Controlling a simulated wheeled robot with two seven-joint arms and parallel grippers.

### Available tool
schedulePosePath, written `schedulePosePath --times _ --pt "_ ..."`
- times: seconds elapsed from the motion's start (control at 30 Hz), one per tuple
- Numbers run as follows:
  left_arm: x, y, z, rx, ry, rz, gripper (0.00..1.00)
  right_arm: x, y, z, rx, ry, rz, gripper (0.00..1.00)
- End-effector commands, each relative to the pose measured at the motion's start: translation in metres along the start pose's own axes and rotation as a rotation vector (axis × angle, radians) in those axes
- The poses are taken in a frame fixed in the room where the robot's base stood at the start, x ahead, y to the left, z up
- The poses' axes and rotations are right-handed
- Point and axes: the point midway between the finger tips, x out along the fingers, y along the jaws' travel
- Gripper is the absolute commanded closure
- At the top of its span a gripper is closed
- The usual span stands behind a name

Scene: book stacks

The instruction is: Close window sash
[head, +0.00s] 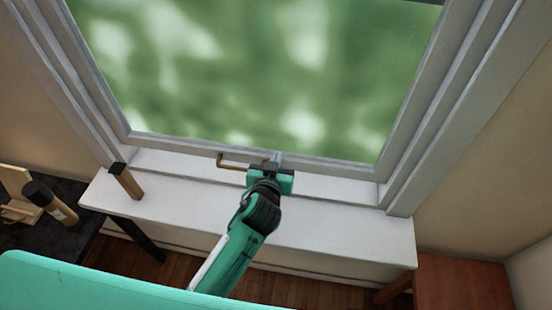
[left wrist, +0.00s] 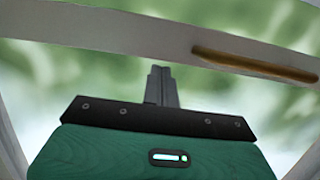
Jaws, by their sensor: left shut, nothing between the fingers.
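The window sash has a white frame (head: 330,169) around a pane of blurred green (head: 260,70). A brass handle (head: 233,163) sits on its lower rail, left of my left gripper in the head view. The rail (left wrist: 130,27) and handle (left wrist: 255,66) also show in the left wrist view. My left gripper (head: 278,157) is at the lower rail, just right of the handle. Its fingers (left wrist: 161,84) are shut and hold nothing. I cannot tell whether they touch the rail, or how wide any gap below the sash is. My right gripper is out of view.
A dark table (head: 45,235) with a dark-topped cylinder (head: 50,202) stands left. A reddish wooden surface (head: 465,285) is lower right. The ledge's right part is clear.

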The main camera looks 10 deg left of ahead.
Motion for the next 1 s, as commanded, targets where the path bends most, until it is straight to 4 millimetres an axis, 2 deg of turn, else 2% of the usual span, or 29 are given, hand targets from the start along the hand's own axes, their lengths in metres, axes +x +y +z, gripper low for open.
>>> schedulePosePath --times 0.17,0.5,0.7,1.0 --pt "0.001 0.0 0.006 0.0 -0.001 0.0 1.0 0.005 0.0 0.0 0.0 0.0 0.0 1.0" --pt "0.015 0.0 0.062 -0.001 -0.008 -0.002 1.0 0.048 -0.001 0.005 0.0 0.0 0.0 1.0" --pt "0.021 0.0 0.087 -0.001 -0.006 -0.001 1.0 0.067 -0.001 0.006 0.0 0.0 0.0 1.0" --pt "0.023 0.0 0.095 0.001 -0.008 -0.002 1.0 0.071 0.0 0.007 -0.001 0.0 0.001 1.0"
